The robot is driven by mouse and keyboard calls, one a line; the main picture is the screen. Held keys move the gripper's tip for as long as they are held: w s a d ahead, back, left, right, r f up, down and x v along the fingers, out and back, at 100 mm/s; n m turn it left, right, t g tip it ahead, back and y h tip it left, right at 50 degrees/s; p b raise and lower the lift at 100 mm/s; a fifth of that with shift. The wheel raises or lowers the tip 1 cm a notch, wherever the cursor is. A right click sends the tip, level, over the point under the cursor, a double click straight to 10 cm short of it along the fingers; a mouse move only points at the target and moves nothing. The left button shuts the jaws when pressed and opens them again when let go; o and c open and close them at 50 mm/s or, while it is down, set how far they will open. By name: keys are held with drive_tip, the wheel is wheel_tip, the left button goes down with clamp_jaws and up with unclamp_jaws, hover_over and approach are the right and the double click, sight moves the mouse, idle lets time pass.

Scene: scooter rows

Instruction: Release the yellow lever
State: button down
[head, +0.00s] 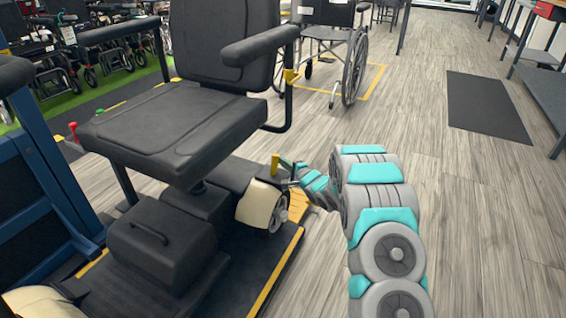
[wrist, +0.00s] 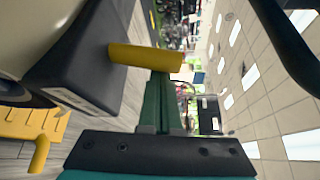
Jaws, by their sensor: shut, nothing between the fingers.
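The yellow lever (head: 275,163) stands upright on the dark rear housing of the scooter (head: 165,130), above the cream wheel cover. In the wrist view the lever (wrist: 146,57) is a thick yellow bar crossing sideways from a black block. My gripper (head: 285,163) is beside the lever on its right in the head view. In the wrist view its dark green fingers (wrist: 163,78) are shut together and empty. Their tips reach the lever's near side and partly end behind it; I cannot tell whether they touch.
A yellow-edged platform (head: 272,272) lies under the scooter. A wheelchair (head: 335,45) stands behind. A blue frame (head: 45,165) is at the left. The wooden floor to the right is clear up to a dark mat (head: 487,105).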

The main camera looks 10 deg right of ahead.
sight(274, 160)
drive_tip(key=shift+s+a, duration=0.1)
drive_tip(key=shift+s, duration=0.05)
drive_tip(key=n, duration=0.1)
drive_tip(key=s+a+n+t, duration=0.1)
drive_tip(key=n, duration=0.1)
drive_tip(key=n+t+y, duration=0.1)
drive_tip(key=shift+s+a+r+n+p, duration=0.15)
drive_tip(key=shift+s+r+n+p, duration=0.15)
drive_tip(key=shift+s, duration=0.05)
drive_tip(key=shift+s+a+t, duration=0.1)
drive_tip(key=shift+t, duration=0.2)
drive_tip(key=shift+s+a, duration=0.1)
drive_tip(key=shift+s, duration=0.05)
drive_tip(key=shift+s+p, duration=0.1)
drive_tip(key=shift+p, duration=0.2)
